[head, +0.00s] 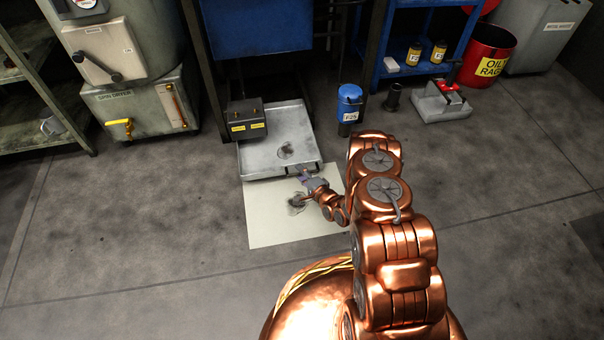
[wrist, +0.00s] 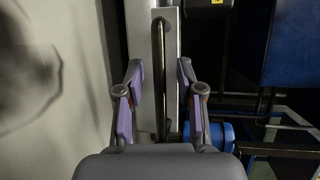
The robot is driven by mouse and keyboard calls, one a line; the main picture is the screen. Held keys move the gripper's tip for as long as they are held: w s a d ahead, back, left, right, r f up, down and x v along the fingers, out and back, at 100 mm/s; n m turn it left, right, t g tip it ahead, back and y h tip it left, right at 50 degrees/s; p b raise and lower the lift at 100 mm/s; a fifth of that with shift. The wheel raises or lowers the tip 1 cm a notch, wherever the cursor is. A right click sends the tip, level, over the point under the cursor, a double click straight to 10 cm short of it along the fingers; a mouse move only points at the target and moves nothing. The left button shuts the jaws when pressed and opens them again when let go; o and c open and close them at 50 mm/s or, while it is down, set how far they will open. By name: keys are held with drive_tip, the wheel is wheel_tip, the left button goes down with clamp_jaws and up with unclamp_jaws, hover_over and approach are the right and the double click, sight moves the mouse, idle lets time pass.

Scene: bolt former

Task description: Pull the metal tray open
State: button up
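The metal tray (head: 262,157) is a shallow grey pan low at the floor, under the blue machine, with a dark spot in it. In the wrist view its front face (wrist: 144,100) runs up the picture, with a dark bar handle (wrist: 161,40) on it. My gripper (head: 301,177) is at the tray's front edge, toward the right. In the wrist view my gripper (wrist: 160,76) is open, with one purple-padded finger on each side of the handle. Gaps show between the pads and the bar. The handle's lower end is partly hidden by the gripper body.
A pale sheet (head: 265,222) with a dark stain lies on the floor before the tray. A black box (head: 246,120) overhangs the tray's left back. A blue canister (head: 349,103) stands right of the tray. The floor in front is clear.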

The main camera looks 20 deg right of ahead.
drive_tip(key=v, duration=1.2)
idle(0.6)
